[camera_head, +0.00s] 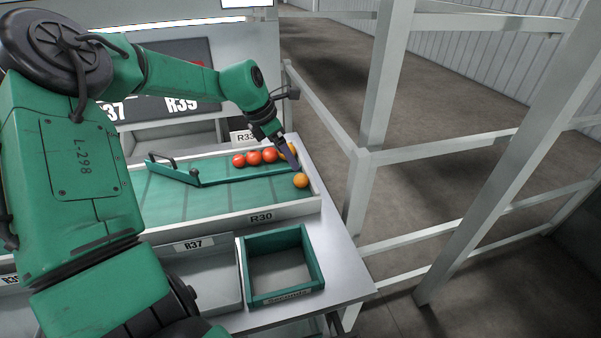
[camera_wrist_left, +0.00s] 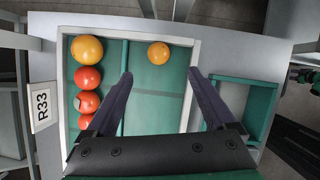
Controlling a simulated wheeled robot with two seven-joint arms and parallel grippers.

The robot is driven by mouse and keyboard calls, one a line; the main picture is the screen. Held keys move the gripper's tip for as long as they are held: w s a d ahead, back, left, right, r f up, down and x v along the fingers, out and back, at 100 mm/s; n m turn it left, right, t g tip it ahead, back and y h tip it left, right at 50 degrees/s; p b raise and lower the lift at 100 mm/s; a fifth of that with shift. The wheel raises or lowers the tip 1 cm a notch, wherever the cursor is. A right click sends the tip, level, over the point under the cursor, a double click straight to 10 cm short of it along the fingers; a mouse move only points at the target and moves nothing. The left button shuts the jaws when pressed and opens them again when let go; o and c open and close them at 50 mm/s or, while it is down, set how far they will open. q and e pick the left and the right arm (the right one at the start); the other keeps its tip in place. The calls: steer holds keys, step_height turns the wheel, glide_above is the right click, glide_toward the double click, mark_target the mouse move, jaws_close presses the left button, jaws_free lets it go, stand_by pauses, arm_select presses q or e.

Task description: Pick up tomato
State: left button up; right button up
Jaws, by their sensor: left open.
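Several tomatoes lie in the green-floored tray (camera_head: 240,214) marked R30. A row of red tomatoes (camera_head: 254,158) sits along the tray's far side, with an orange tomato at its right end, partly behind my left gripper. In the left wrist view that orange tomato (camera_wrist_left: 87,49) heads the row of red ones (camera_wrist_left: 88,79). A separate orange tomato (camera_head: 300,180) lies near the tray's right end; it also shows in the left wrist view (camera_wrist_left: 159,53), ahead of the fingers and between their lines. My left gripper (camera_head: 291,158) is open and empty above the tray. My right gripper is not in view.
A green-rimmed box (camera_head: 284,297) stands in front of the tray at the right, apparently empty. A grey bin labelled R37 (camera_head: 212,275) is beside it. A thin green divider (camera_head: 245,177) runs along the tray. Grey rails (camera_head: 440,143) stand right of the table.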

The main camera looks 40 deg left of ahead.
mark_target(298, 176)
arm_select(q)
steer(key=x, duration=0.3)
steer(key=shift+d+f, duration=0.25)
steer(key=shift+f, duration=0.1)
steer(key=x, duration=0.2)
steer(key=p+x, duration=0.1)
steer(key=x, duration=0.1)
steer(key=p+x, duration=0.1)
steer(key=x, duration=0.1)
steer(key=shift+w+a, duration=0.1)
steer(key=shift+a, duration=0.25)
steer(key=shift+w+f, duration=0.2)
steer(key=shift+f, duration=0.15)
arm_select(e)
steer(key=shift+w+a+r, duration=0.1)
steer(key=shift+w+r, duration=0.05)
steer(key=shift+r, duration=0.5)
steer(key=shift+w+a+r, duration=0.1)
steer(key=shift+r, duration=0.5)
arm_select(q)
steer(key=c, duration=1)
steer(key=shift+r, duration=0.1)
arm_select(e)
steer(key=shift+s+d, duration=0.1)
